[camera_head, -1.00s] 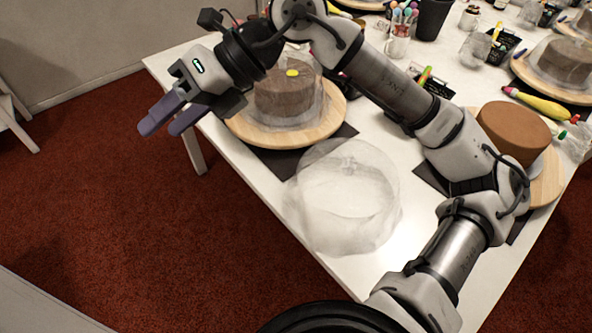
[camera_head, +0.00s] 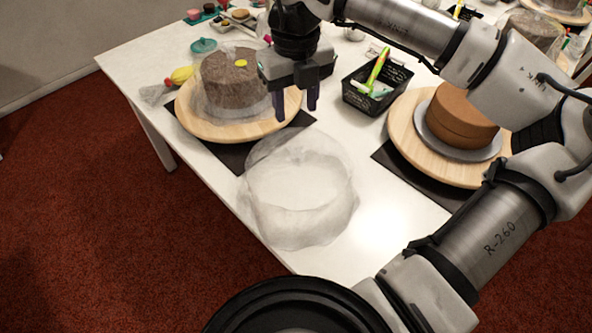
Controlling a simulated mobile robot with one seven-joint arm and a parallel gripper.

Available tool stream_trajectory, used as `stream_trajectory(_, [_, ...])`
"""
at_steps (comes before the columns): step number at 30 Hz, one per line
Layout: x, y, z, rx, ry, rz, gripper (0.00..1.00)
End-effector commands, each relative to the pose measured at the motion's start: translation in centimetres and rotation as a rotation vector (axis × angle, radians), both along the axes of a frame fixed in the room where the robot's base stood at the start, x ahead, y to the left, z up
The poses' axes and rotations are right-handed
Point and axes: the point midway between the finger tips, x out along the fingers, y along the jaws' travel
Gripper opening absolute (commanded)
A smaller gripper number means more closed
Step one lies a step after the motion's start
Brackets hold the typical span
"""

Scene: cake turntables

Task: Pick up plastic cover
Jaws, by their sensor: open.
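A clear plastic cover (camera_head: 298,205) lies on the white table near its front edge, with nothing seen inside it. My gripper (camera_head: 296,106) is open and empty, fingers pointing down. It is in the air behind the cover, beside the covered cake, and does not touch the cover. Another clear cover (camera_head: 212,100) sits over a brown cake with a yellow spot, on a wooden turntable (camera_head: 240,132). My gripper hides part of that turntable's right side.
A bare brown cake (camera_head: 460,115) stands on a plate on another wooden turntable (camera_head: 405,140) at the right. A black basket (camera_head: 360,100) with tools stands behind. A piping bag (camera_head: 180,76) lies at the left. The table (camera_head: 385,215) is clear right of the loose cover.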

Motion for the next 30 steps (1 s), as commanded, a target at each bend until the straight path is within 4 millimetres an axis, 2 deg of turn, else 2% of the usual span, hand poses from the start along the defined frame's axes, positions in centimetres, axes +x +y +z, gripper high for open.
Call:
stream_trajectory(6, [-0.2, 0.1, -4.3, 0.004, 0.004, 0.003, 0.46])
stream_trajectory(9, [-0.1, 0.1, -5.7, 0.004, 0.002, 0.002, 0.46])
stream_trajectory(17, [-0.4, -0.1, -7.5, 0.005, 0.003, 0.003, 0.46])
stream_trajectory(24, [-0.7, -0.4, -11.0, 0.006, 0.002, 0.004, 0.46])
stream_trajectory(30, [-0.7, -0.4, -11.9, 0.004, 0.000, 0.004, 0.46])
